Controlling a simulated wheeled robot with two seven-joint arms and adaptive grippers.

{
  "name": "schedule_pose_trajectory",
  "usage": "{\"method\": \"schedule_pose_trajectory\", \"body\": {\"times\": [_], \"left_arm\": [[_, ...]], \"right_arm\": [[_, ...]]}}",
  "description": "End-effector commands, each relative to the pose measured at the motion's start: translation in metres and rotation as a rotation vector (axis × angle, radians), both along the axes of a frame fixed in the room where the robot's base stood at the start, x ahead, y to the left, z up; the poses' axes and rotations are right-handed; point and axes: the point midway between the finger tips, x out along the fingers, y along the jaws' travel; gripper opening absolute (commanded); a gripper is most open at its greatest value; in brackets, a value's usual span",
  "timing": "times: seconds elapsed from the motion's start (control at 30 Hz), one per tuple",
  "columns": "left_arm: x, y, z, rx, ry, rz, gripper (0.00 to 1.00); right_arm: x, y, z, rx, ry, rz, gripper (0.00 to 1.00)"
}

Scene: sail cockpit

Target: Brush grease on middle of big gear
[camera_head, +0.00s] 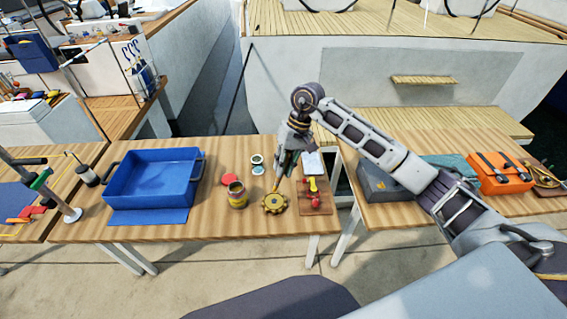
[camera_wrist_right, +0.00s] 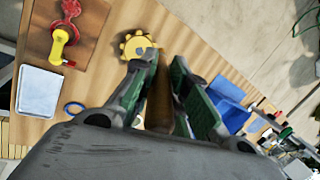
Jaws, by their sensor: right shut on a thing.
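A yellow big gear (camera_head: 275,203) lies on the wooden table in the head view. It also shows in the right wrist view (camera_wrist_right: 136,44), just beyond the fingertips. My right gripper (camera_head: 282,168) is above and behind the gear, pointing down. In the right wrist view my right gripper (camera_wrist_right: 165,75) is shut on a brush with a brown wooden handle (camera_wrist_right: 160,103). The brush tip reaches toward the gear in the head view; I cannot tell whether it touches. An open tin (camera_head: 237,197), perhaps the grease, stands left of the gear. My left gripper is not in view.
A blue tray (camera_head: 152,181) stands on the table's left part. A red lid (camera_head: 229,179) and small round items (camera_head: 257,160) lie behind the tin. A wooden board (camera_head: 316,207) with a red and yellow part is right of the gear. An orange case (camera_head: 498,172) sits far right.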

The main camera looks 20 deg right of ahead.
Motion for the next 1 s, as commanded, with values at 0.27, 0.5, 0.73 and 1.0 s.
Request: {"method": "schedule_pose_trajectory", "body": {"times": [0.27, 0.5, 0.73, 1.0], "left_arm": [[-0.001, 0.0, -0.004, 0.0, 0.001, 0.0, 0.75], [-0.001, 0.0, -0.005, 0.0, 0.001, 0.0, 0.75], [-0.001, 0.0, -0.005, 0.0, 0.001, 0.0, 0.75], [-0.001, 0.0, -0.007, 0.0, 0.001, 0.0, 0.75]], "right_arm": [[0.0, 0.0, -0.023, 0.0, 0.002, 0.001, 0.0], [0.0, 0.0, -0.031, 0.001, 0.001, 0.0, 0.0], [0.0, 0.0, -0.031, 0.0, 0.0, 0.0, 0.0], [0.001, 0.0, -0.03, 0.0, 0.0, 0.0, 0.0]]}}
